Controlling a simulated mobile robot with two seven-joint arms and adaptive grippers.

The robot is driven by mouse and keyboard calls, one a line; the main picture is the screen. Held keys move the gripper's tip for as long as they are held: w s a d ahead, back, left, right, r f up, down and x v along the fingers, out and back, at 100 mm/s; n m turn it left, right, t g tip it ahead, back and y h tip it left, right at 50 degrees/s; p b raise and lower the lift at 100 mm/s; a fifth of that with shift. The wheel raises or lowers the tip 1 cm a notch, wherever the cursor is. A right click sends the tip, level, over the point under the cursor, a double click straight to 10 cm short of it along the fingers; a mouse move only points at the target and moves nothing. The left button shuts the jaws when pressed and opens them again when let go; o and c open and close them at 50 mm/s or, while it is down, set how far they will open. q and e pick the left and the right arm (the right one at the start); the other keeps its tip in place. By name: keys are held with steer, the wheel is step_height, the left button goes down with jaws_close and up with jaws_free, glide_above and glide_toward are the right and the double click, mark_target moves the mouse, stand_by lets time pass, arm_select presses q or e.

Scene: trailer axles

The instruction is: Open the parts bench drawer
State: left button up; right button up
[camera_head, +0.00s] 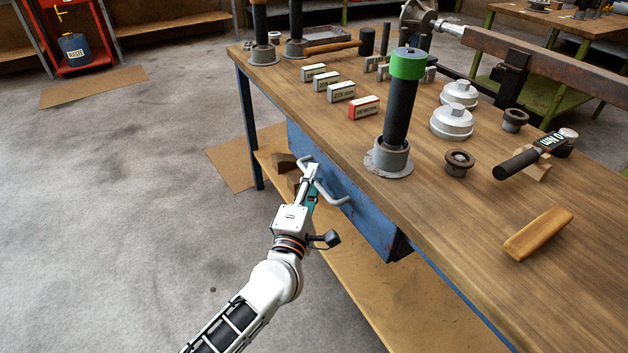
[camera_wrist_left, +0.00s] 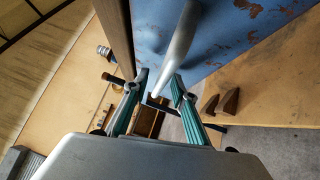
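The parts bench drawer (camera_head: 358,208) is a blue box under the wooden bench top. A pale bar handle (camera_head: 332,197) stands out from its front. In the left wrist view, the grey handle (camera_wrist_left: 181,42) runs between the two green-sided fingers (camera_wrist_left: 160,82). The fingers are apart, and a gap shows between the bar and the left finger. The worn blue drawer front (camera_wrist_left: 235,35) lies beyond. I cannot tell whether the drawer is slightly out. My right gripper is in neither view.
The bench top (camera_head: 455,215) holds a dark post with a green band (camera_head: 408,62), small boxes (camera_head: 363,107), metal caps (camera_head: 452,122) and a wooden block (camera_head: 538,232). A lower shelf (camera_head: 425,300) runs beneath. The floor (camera_head: 130,230) left of the bench is mostly clear.

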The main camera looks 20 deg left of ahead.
arm_select(q)
steer(key=shift+w, duration=0.1)
jaws_close()
